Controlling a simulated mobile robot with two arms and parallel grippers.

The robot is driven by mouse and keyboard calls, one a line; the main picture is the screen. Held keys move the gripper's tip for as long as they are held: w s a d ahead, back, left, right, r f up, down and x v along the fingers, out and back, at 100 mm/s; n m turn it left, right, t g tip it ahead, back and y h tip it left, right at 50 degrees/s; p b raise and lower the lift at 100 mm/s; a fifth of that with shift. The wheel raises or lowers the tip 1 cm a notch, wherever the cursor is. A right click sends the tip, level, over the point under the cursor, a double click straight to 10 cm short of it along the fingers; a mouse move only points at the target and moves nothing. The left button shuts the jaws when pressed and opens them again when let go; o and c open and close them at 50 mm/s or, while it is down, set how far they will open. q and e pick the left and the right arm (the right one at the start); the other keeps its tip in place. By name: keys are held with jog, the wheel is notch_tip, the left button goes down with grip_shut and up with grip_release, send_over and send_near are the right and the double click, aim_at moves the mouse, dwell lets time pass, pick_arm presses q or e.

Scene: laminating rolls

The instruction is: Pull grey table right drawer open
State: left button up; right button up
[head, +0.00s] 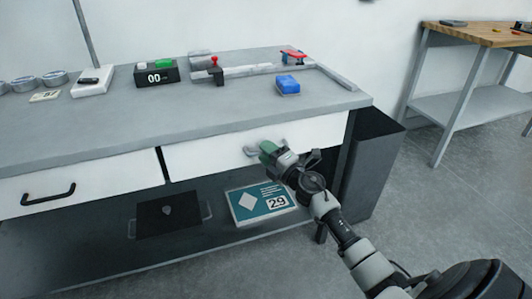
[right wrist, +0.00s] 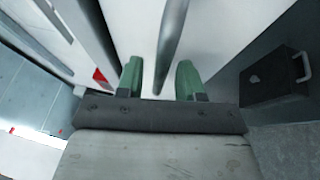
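The grey table (head: 215,116) has two white drawers. The right drawer (head: 203,154) looks closed, and its front also shows in the right wrist view (right wrist: 136,25). Its grey handle (right wrist: 172,45) runs between the two green fingers of my right gripper (right wrist: 158,80) in the right wrist view. The gripper is open, with a gap on each side of the handle. In the head view my right gripper (head: 266,150) is at the drawer front and covers part of the handle (head: 250,151). My left gripper is not in view.
The left drawer (head: 85,183) has a black handle (head: 48,195). A black case (head: 168,214) and a teal box marked 29 (head: 261,203) lie on the lower shelf. A dark bin (head: 374,160) stands right of the table. A blue block (head: 288,84) is on the tabletop.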

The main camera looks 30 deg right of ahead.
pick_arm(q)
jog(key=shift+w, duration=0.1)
pick_arm(e)
jog(key=shift+w, duration=0.25)
grip_shut()
jog(key=shift+s+a, duration=0.1)
